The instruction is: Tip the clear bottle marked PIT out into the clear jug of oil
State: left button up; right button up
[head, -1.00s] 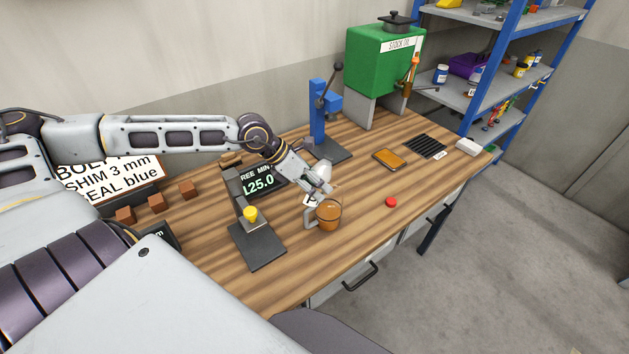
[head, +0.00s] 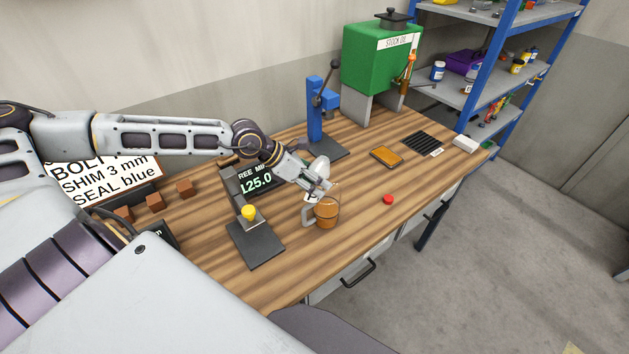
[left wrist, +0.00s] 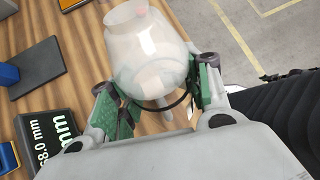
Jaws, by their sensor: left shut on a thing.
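My left gripper (head: 318,186) is shut on a clear, pale bottle (head: 319,166), just above and behind the jug. In the left wrist view, the bottle (left wrist: 150,55) fills the space between the green finger pads of the gripper (left wrist: 155,95). It looks tilted, and I see no dark liquid in it; its marking cannot be read. The clear jug of oil (head: 327,213) stands on the bench, amber inside, with its handle to the left. The gripper hides part of the jug's rim, so I cannot tell whether anything is flowing. My right gripper is not in view.
A blue press (head: 316,110), a green stock oil tank (head: 380,62), an orange tray (head: 386,156) and a red button (head: 388,199) are also on the bench.

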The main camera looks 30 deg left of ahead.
pick_arm(q)
jog(key=shift+w+t, duration=0.1)
jog(key=shift+t, duration=0.2)
jog(key=shift+w+d+t+h+b, duration=0.1)
jog(key=shift+w+t+h+b, duration=0.2)
jog(key=shift+w+t, duration=0.1)
jog(key=shift+w+d+f+m+t+h+b, duration=0.1)
jog(key=shift+w+f+m+t+h+b, duration=0.15)
jog(key=shift+t+b, duration=0.2)
jog(key=shift+w+d+m+t+h+b, duration=0.15)
jog(key=shift+w+t+b, duration=0.15)
jog(key=shift+t+b, duration=0.15)
jog(key=shift+w+d+t+p, duration=0.1)
jog(key=shift+w+t+p, duration=0.2)
jog(key=shift+p, duration=0.1)
jog(key=shift+w+h+b, duration=0.25)
jog(key=shift+h+b, duration=0.05)
jog(key=shift+b, duration=1.3)
jog(key=shift+w+f+t+b, duration=0.1)
jog(key=shift+t+b, duration=0.3)
jog(key=shift+b, duration=1.65)
